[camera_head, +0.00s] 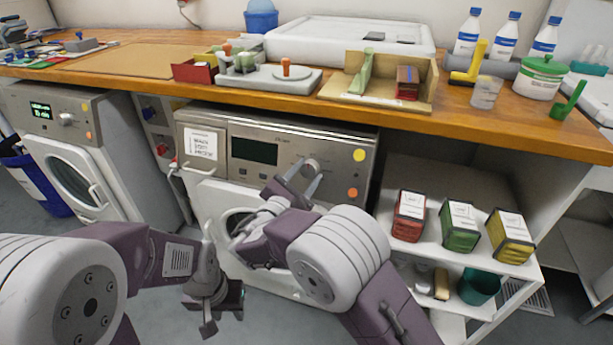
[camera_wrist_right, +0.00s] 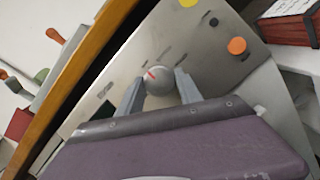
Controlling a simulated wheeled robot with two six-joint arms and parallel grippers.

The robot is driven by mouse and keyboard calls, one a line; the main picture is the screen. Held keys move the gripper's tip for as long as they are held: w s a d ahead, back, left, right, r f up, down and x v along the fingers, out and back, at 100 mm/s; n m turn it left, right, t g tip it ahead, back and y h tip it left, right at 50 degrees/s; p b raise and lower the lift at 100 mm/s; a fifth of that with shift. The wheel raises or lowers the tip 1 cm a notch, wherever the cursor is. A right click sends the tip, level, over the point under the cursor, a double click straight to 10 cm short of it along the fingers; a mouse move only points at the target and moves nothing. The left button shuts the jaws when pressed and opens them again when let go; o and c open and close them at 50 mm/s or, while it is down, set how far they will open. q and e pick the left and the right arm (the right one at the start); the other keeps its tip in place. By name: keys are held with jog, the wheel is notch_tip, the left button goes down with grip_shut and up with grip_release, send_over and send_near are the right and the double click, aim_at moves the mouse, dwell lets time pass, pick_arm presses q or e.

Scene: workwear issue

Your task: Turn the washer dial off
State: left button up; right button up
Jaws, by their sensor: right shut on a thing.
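The middle washer (camera_head: 345,145) has a metal control panel with a dark display (camera_head: 254,151) and a round grey dial (camera_head: 311,166). In the right wrist view the dial (camera_wrist_right: 158,80) shows a short red mark on its face. My right gripper (camera_head: 298,184) is at the panel, its fingers on both sides of the dial, shut on it; the fingers also show in the right wrist view (camera_wrist_right: 160,94). My left gripper (camera_head: 221,312) hangs low in front of the washer, away from the panel; its finger gap is unclear. My right arm hides part of the washer door.
A second washer (camera_head: 66,105) at left has a lit green display and its own dial. The wooden worktop (camera_head: 300,101) overhangs the panel. A white shelf (camera_head: 400,240) with red, green and yellow boxes stands close at right.

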dwell(0.4)
jog(key=o, duration=1.4)
jog(key=shift+c, duration=0.2)
